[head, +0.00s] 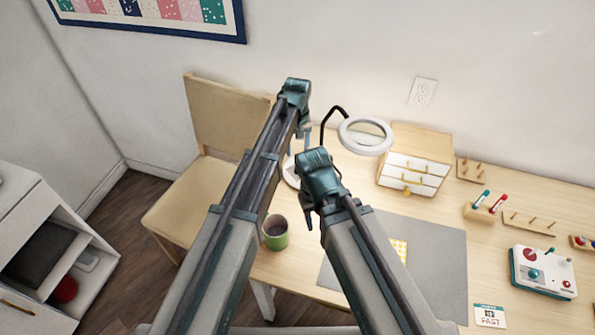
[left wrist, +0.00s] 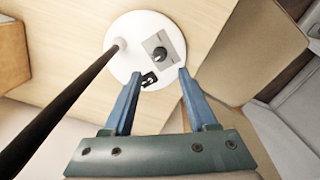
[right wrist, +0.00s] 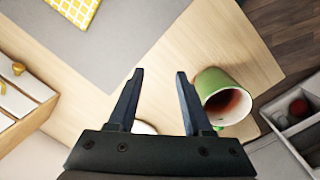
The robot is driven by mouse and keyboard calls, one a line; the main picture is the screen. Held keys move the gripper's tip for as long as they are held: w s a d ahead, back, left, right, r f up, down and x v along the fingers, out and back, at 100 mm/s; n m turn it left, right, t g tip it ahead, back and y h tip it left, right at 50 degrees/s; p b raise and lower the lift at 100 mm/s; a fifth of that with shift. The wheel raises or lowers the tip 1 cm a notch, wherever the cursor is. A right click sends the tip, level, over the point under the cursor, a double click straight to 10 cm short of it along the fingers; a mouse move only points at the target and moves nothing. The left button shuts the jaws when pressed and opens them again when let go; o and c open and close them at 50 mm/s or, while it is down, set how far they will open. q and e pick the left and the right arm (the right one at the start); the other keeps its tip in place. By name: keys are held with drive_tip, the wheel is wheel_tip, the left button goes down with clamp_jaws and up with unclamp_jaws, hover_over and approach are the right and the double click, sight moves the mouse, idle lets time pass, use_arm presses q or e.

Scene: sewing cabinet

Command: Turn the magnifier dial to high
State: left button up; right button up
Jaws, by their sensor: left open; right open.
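The magnifier lamp has a white ring head (head: 365,136) on a black bent arm. Its round white base (left wrist: 122,32) shows in the left wrist view, with a dark dial (left wrist: 161,56) on a grey plate and a small black label beside it. My left gripper (left wrist: 157,80) is open, its blue fingertips at the near edge of the base, with the dial just beyond them. In the head view the left gripper (head: 305,140) is partly hidden by my own arms. My right gripper (right wrist: 158,75) is open and empty above the table, beside the green mug (right wrist: 222,97).
The green mug (head: 275,232) stands near the table's left front edge. A small drawer box (head: 414,172) stands behind the grey mat (head: 440,262). A chair (head: 205,195) is at the left.

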use_arm(q)
wheel_tip(320, 180, down, 8)
drive_tip(key=b, duration=0.7)
drive_tip(key=shift+f, duration=0.15)
use_arm(e)
wheel_tip(320, 180, down, 8)
drive_tip(key=shift+f, duration=0.15)
use_arm(q)
clamp_jaws()
